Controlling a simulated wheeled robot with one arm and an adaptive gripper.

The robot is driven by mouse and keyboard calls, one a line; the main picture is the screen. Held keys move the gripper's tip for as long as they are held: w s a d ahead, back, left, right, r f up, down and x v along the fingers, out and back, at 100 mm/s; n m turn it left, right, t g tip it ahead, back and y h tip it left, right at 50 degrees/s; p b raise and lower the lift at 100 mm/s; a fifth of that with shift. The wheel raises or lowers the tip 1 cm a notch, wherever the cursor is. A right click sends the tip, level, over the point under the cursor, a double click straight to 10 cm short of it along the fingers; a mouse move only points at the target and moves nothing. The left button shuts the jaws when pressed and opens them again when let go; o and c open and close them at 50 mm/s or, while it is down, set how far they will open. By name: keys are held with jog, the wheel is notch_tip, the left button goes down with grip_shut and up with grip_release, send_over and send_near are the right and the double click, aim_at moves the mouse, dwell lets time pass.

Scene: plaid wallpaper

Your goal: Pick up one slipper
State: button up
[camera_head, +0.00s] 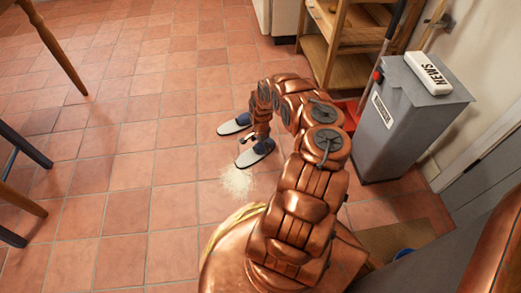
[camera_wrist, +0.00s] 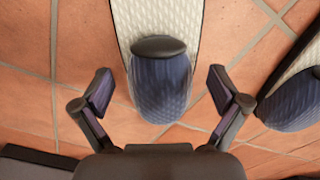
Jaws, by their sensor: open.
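Two slippers with blue toes and pale soles lie on the tiled floor. In the head view the nearer slipper (camera_head: 257,151) is beside my gripper (camera_head: 243,143), and the farther slipper (camera_head: 233,125) is just beyond it. In the wrist view my gripper (camera_wrist: 160,88) is open and empty, with one finger on each side of the nearer slipper's blue toe (camera_wrist: 160,90). Gaps show between the fingers and the toe; I cannot tell the height above it. The farther slipper (camera_wrist: 290,102) is partly cut off at the right edge.
A pale powdery patch (camera_head: 237,181) lies on the floor near the slippers. A grey bin (camera_head: 405,120) with a white NEWS block (camera_head: 428,73) and a wooden shelf (camera_head: 345,70) stand at right. Dark chair legs (camera_head: 30,150) are at left. Floor between is clear.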

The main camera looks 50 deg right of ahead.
jog(key=shift+c, duration=0.4)
jog(key=c, duration=1.2)
jog(key=shift+r+p, duration=0.4)
jog(key=shift+r, duration=0.15)
notch_tip(320, 180, up, 3)
jog(key=shift+p, duration=0.95)
jog(key=s+a+p, duration=0.2)
jog(key=a, duration=0.1)
jog(key=s+a+p, duration=0.3)
jog(key=a, duration=0.1)
jog(key=s+a+r+p, duration=0.1)
jog(key=s+a+p, duration=0.1)
jog(key=s+a, duration=0.1)
jog(key=shift+s+a+r+p, duration=0.1)
jog(key=shift+s+a+p, duration=0.1)
jog(key=shift+a+p, duration=0.3)
jog(key=shift+s+a+p, duration=0.55)
jog(key=shift+s+a, duration=0.1)
jog(key=shift+a, duration=0.25)
